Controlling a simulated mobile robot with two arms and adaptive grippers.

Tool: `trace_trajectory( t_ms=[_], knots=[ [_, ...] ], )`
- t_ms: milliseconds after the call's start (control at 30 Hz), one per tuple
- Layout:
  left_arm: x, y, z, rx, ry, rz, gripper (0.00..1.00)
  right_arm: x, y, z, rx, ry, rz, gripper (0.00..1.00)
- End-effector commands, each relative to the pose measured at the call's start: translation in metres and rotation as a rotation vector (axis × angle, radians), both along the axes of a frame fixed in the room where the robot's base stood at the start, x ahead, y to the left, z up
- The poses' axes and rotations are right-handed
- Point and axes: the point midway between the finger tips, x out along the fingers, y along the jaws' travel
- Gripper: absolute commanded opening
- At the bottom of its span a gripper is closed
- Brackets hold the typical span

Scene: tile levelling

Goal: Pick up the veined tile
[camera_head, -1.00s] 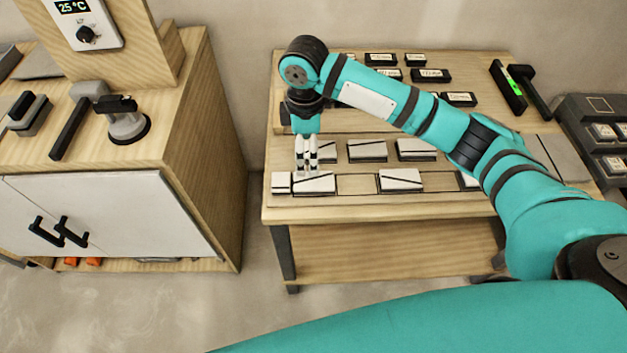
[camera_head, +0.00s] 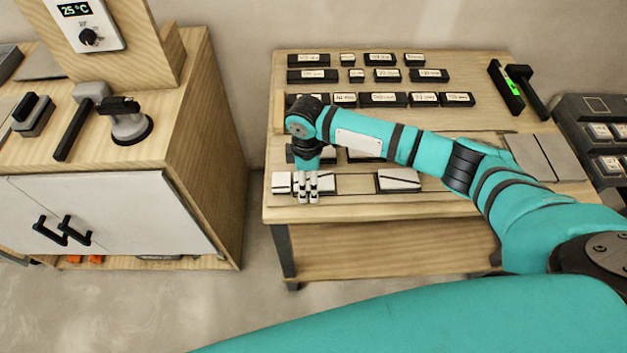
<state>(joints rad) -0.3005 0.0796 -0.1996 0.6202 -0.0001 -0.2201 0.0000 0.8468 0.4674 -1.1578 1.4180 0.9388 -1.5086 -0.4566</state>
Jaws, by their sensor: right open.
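One veined tile (camera_head: 328,183) lies at the left of the front row, partly hidden by my right gripper (camera_head: 308,200). Another veined tile (camera_head: 398,180) lies further right in that row. My right gripper points down, open, with its fingers at the first tile; I cannot tell whether they touch it. My right arm hides most of the row behind. My left gripper is not in view.
A small white tile (camera_head: 281,183) lies left of the gripper. Labelled black blocks (camera_head: 383,99) stand in rows at the back. A level with a green vial (camera_head: 507,87) lies at the back right. An empty wooden slot (camera_head: 352,185) separates the front veined tiles.

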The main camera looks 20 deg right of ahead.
Motion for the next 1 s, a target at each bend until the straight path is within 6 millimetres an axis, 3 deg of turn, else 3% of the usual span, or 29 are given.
trace_trajectory(
  t_ms=[133,600,1000],
  knots=[
    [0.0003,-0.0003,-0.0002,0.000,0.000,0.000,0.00,0.0000,0.0002,0.0002,0.000,0.000,0.000,0.78],
    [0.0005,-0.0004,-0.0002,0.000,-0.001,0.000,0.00,0.0000,0.0003,0.0006,0.001,0.000,0.000,0.17],
    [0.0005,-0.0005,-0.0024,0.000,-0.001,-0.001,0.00,0.0009,0.0008,0.0088,0.002,-0.003,0.001,0.17]
  ],
)
